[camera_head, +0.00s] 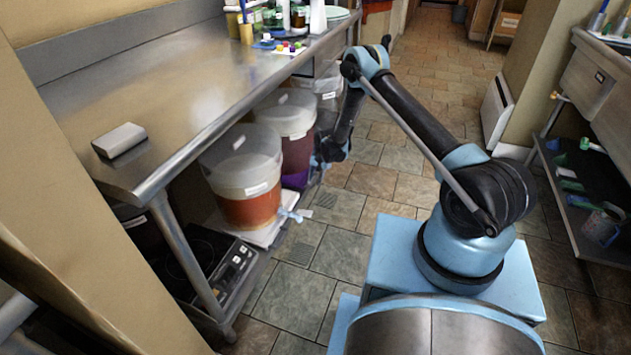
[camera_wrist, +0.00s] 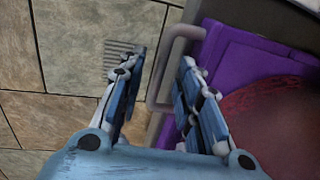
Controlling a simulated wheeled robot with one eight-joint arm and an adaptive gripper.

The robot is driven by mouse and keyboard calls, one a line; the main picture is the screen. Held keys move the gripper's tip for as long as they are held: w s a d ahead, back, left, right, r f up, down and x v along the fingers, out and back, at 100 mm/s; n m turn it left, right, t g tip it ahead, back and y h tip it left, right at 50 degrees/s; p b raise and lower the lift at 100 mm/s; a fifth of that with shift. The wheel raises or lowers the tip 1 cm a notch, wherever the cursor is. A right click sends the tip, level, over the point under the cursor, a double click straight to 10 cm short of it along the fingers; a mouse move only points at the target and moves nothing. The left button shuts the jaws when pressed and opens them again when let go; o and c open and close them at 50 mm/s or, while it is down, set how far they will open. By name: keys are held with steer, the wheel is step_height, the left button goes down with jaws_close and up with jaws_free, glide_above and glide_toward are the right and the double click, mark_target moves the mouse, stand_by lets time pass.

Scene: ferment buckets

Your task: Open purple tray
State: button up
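The purple tray (camera_wrist: 236,48) fills the right of the wrist view, with a dark red rounded bucket (camera_wrist: 275,115) on it. In the head view a strip of the purple tray (camera_head: 296,181) shows under the dark red bucket (camera_head: 297,152) on the low shelf. A grey bar handle (camera_wrist: 164,66) stands out from the tray's front. My gripper (camera_wrist: 164,58) is open. In the wrist view the handle's bar appears between the fingertips; I cannot tell whether they touch it. In the head view my gripper (camera_head: 322,161) is beside the tray's front, its fingers hard to make out.
An orange-filled bucket (camera_head: 248,190) with a blue tap stands nearer on the low shelf. A hot plate (camera_head: 205,265) is at the near end. The steel table (camera_head: 200,80) overhangs the shelf. The tiled floor (camera_head: 335,250) in front is clear.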

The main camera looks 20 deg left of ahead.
steer(key=shift+a+f, duration=0.1)
steer(key=shift+f, duration=0.35)
jaws_close()
steer(key=shift+s, duration=0.1)
